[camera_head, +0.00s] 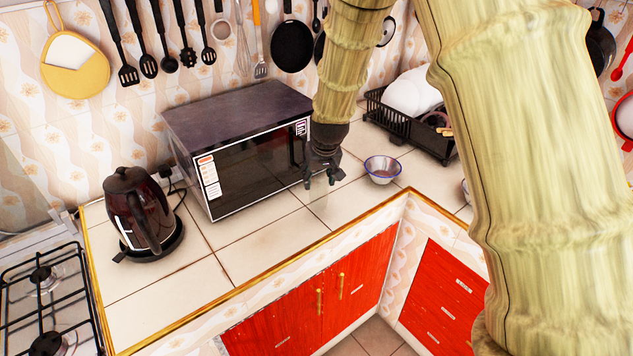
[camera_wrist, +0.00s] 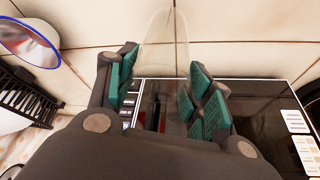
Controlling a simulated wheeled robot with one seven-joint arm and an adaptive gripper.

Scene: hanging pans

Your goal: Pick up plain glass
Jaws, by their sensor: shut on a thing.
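The plain glass (camera_wrist: 165,42) is clear and see-through. In the wrist view it stands out between and beyond the green-padded fingers of my gripper (camera_wrist: 163,88). My gripper is shut on it, with pads on both sides. In the head view my gripper (camera_head: 322,180) is over the tiled counter, just in front of the microwave's right end. The glass is too faint there to make out clearly, so I cannot tell whether it touches the counter.
The microwave (camera_head: 250,170) is close to the left of my gripper. A blue-rimmed bowl (camera_head: 382,169) is to its right, with a black dish rack (camera_head: 411,135) behind. A kettle (camera_head: 143,213) stands far left. The front counter (camera_head: 265,235) is clear.

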